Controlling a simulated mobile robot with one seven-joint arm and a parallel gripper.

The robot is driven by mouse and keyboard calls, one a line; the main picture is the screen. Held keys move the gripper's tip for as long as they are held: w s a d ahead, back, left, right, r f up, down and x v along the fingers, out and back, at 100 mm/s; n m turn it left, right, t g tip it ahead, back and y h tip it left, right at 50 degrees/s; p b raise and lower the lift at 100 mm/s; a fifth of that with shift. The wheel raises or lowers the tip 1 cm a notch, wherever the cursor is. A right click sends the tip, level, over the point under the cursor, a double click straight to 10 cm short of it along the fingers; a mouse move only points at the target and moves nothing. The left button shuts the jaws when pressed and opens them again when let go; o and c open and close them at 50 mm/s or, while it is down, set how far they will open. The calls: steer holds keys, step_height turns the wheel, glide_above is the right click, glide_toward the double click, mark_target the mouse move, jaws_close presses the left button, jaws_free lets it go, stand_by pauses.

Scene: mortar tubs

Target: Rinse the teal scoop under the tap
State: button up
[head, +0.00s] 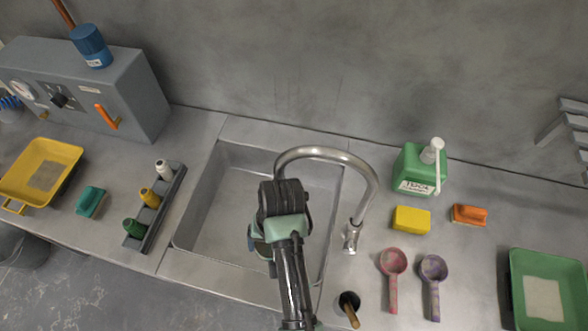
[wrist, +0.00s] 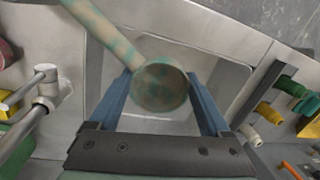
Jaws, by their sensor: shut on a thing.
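The teal scoop (wrist: 161,86) is in the wrist view, its round bowl between the blue fingers of my gripper (wrist: 160,74). Its handle slants to the upper left. Tan-brown patches mottle its teal surface. In the head view my arm hangs over the sink (head: 205,215) and largely hides the gripper and the scoop. The curved metal tap (head: 368,180) rises at the sink's right side, and its spout arches left to just behind my arm. Part of the tap also shows at the left of the wrist view (wrist: 45,90). I see no running water.
A pink scoop (head: 392,265) and a purple scoop (head: 433,270) lie right of the tap. A rack of small bottles (head: 160,215) stands left of the sink.

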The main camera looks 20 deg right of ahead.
steer(key=s+d+f+m+t+p, duration=0.25)
steer(key=d+m+t+p, duration=0.2)
steer(key=d+m, duration=0.65)
steer(key=w+a+f+b, duration=0.1)
steer(key=w+a+b, duration=0.2)
steer(key=w, duration=0.3)
steer(key=w+a+f+m+b, duration=0.1)
steer(key=w+a+b, duration=0.2)
steer(key=w+b, duration=0.2)
steer(key=shift+w+f+m+t, duration=0.15)
steer(key=shift+w+m+t, duration=0.15)
steer(key=shift+w+t, duration=0.25)
steer(key=shift+w, duration=0.1)
steer(key=shift+w+d, duration=0.1)
steer(key=shift+d, duration=0.05)
steer(key=shift+w+d, duration=0.1)
steer(key=shift+d, duration=0.3)
steer(key=shift+a, duration=0.15)
